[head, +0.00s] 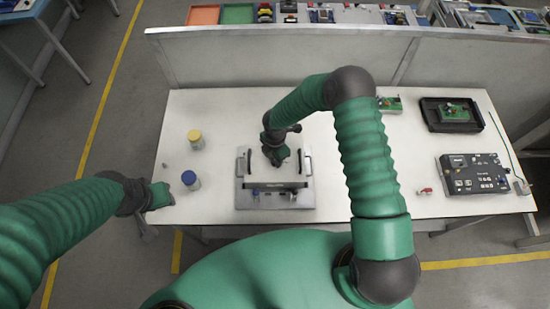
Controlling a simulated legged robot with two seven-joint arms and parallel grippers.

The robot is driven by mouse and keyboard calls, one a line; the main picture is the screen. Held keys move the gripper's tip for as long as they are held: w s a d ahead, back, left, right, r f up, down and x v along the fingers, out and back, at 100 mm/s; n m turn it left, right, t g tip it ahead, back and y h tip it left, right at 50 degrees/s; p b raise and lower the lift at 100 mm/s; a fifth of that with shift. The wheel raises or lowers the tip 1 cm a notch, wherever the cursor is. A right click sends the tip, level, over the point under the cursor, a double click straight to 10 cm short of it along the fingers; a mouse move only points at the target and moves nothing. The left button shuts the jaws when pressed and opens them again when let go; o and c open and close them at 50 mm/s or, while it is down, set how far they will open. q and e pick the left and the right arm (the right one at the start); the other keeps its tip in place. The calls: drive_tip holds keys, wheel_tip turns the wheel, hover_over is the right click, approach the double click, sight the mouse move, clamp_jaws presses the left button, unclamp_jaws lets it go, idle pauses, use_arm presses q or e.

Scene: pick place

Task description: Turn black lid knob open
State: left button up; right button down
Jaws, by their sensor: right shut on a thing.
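A grey metal box (275,199) with a lid and black handles stands on the white table in front of me. My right gripper (281,158) points down at the back middle of its lid, between the two side handles. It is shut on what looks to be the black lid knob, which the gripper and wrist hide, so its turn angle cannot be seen. A long black bar (275,186) runs across the front of the lid. My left gripper (160,196) is over the table's left edge, away from the box; its fingers are too small to read.
A yellow-topped jar (195,140) and a blue-topped jar (191,181) stand left of the box. On the right are a black control panel (473,174), a black tray (432,117) with a green board and a small red part (425,191). A low partition (290,58) closes the back.

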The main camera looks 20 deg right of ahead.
drive_tip(key=m+b, duration=0.1)
drive_tip(key=m, duration=0.1)
drive_tip(key=shift+a+f+m, duration=0.1)
drive_tip(key=shift+m, duration=0.2)
drive_tip(key=m+b, duration=0.2)
drive_tip(key=m, duration=0.3)
drive_tip(key=shift+b, duration=0.3)
drive_tip(key=m+b, duration=0.1)
drive_tip(key=m, duration=0.3)
drive_tip(key=shift+m+b, duration=0.3)
drive_tip(key=shift+m, duration=0.1)
drive_tip(key=shift+m+b, duration=0.5)
drive_tip(key=shift+m, duration=1.4)
drive_tip(key=c, duration=1.1)
unclamp_jaws()
wheel_tip(320, 180, up, 17)
drive_tip(key=b, duration=0.2)
